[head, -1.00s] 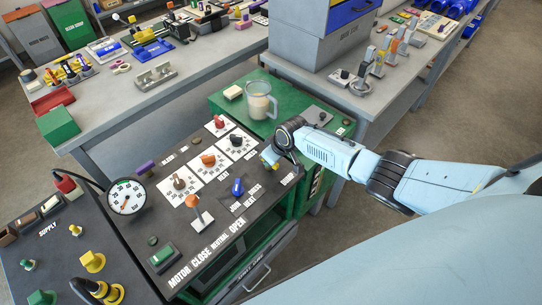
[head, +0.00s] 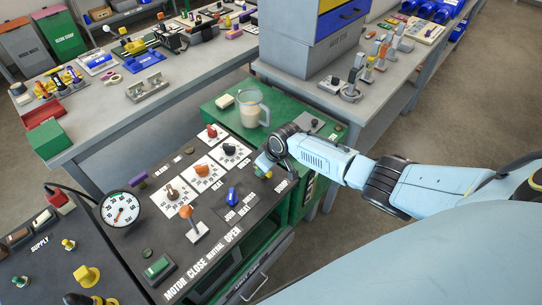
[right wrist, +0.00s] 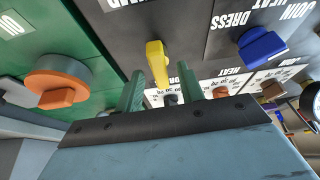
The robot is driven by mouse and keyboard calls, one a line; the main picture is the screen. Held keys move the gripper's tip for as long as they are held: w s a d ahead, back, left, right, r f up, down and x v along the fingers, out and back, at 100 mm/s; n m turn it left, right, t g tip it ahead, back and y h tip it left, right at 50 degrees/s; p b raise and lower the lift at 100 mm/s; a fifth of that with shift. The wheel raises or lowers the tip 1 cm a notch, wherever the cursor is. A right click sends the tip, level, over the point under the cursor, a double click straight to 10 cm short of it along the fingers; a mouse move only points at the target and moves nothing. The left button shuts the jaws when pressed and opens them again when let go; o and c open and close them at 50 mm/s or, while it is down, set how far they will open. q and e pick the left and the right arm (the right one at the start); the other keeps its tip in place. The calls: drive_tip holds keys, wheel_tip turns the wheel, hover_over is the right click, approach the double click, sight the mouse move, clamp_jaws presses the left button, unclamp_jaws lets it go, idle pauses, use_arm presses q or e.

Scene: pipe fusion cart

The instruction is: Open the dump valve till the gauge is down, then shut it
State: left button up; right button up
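The pressure gauge (head: 120,209) stands at the left edge of the black control panel, its reddish needle pointing toward the lower left of the dial. A yellow lever handle (right wrist: 157,64) stands on the panel in the right wrist view; its label is partly hidden, so I cannot confirm it is the dump valve. It shows small in the head view (head: 262,173). My right gripper (right wrist: 161,92) is open, its two green fingers apart with the yellow handle in line with the gap, mostly beyond the tips. Contact is not visible. My left gripper is not in view.
A blue knob (head: 232,197), an orange-tipped lever (head: 191,222) and several dial knobs sit close by on the panel. A clear mug (head: 252,108) stands on the green cabinet top behind. An orange round knob (right wrist: 58,88) is left of my fingers in the wrist view.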

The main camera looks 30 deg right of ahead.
drive_tip(key=p+v, duration=0.2)
drive_tip(key=v, duration=1)
drive_tip(key=shift+s+r, duration=0.2)
drive_tip(key=shift+r, duration=0.05)
drive_tip(key=shift+d, duration=0.1)
drive_tip(key=s+a+f, duration=0.1)
drive_tip(key=s+a, duration=0.9)
drive_tip(key=s, duration=0.5)
drive_tip(key=s+d+r+m+h, duration=0.1)
drive_tip(key=s+d+r, duration=0.1)
drive_tip(key=s, duration=0.5)
drive_tip(key=s+d+r+m, duration=0.2)
drive_tip(key=s+r, duration=0.1)
drive_tip(key=s, duration=0.3)
wheel_tip(320, 180, down, 30)
drive_tip(key=g+b, duration=0.2)
drive_tip(key=b, duration=0.4)
drive_tip(key=s+d+f+b, duration=0.1)
drive_tip(key=s+f+b, duration=0.2)
drive_tip(key=s+f, duration=0.6)
drive_tip(key=s+d+f+n+g+b, duration=0.1)
drive_tip(key=s+f+b, duration=0.2)
drive_tip(key=s+f, duration=0.5)
wheel_tip(320, 180, down, 6)
drive_tip(key=shift+s+d+r+h, duration=0.2)
drive_tip(key=shift+s+d+h, duration=0.1)
drive_tip(key=shift+s+d, duration=0.1)
